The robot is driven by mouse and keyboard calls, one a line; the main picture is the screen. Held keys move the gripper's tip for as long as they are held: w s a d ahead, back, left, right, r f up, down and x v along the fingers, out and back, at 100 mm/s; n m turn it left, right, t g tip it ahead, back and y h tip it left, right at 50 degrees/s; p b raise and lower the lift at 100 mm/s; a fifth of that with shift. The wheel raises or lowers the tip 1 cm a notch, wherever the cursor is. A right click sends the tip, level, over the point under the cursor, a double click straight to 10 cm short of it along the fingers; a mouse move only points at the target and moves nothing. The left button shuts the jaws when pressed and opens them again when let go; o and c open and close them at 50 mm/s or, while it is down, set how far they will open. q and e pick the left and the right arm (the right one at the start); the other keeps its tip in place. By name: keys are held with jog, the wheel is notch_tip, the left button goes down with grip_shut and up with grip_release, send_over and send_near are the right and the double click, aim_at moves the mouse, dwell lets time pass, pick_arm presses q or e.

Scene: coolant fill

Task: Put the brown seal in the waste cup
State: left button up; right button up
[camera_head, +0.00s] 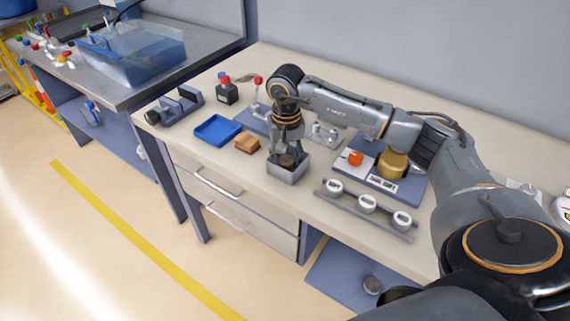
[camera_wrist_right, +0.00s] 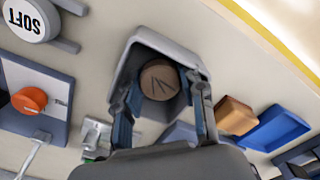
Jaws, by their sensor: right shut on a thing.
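The brown seal (camera_head: 287,160) is a round disc with dark marks on its face, clearest in the wrist view (camera_wrist_right: 159,80). My right gripper (camera_head: 286,154) points down and is shut on the seal, a finger on either side. The waste cup (camera_head: 285,175) is a square grey open box on the bench, directly below the gripper. Its grey wall also shows around the seal in the wrist view (camera_wrist_right: 172,45). The seal is over or just within the cup's opening; its exact height is hard to tell. My left gripper is not in view.
A brown block (camera_head: 246,142) and a blue tray (camera_head: 217,130) sit left of the cup. A rail with white round labelled caps (camera_head: 367,203) lies to the right. A blue-grey panel with an orange knob (camera_head: 355,158) stands behind it. The bench front edge is close to the cup.

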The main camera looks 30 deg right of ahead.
aim_at(288, 159)
jog(key=shift+d, duration=0.1)
jog(key=shift+d+f, duration=0.15)
jog(key=shift+d, duration=0.1)
jog(key=o, duration=0.5)
jog(key=shift+d+f, duration=0.2)
jog(key=shift+o, duration=0.7)
jog(key=shift+a+r, duration=0.15)
jog(key=shift+a, duration=0.1)
jog(key=shift+r, duration=0.15)
jog(key=shift+w+d+r, duration=0.1)
jog(key=shift+r, duration=0.3)
pick_arm(q)
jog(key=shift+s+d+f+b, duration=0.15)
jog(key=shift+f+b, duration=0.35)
jog(key=shift+b, duration=0.05)
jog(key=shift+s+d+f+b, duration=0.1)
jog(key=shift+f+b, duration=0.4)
jog(key=shift+b, duration=0.05)
pick_arm(e)
notch_tip(288, 159, up, 11)
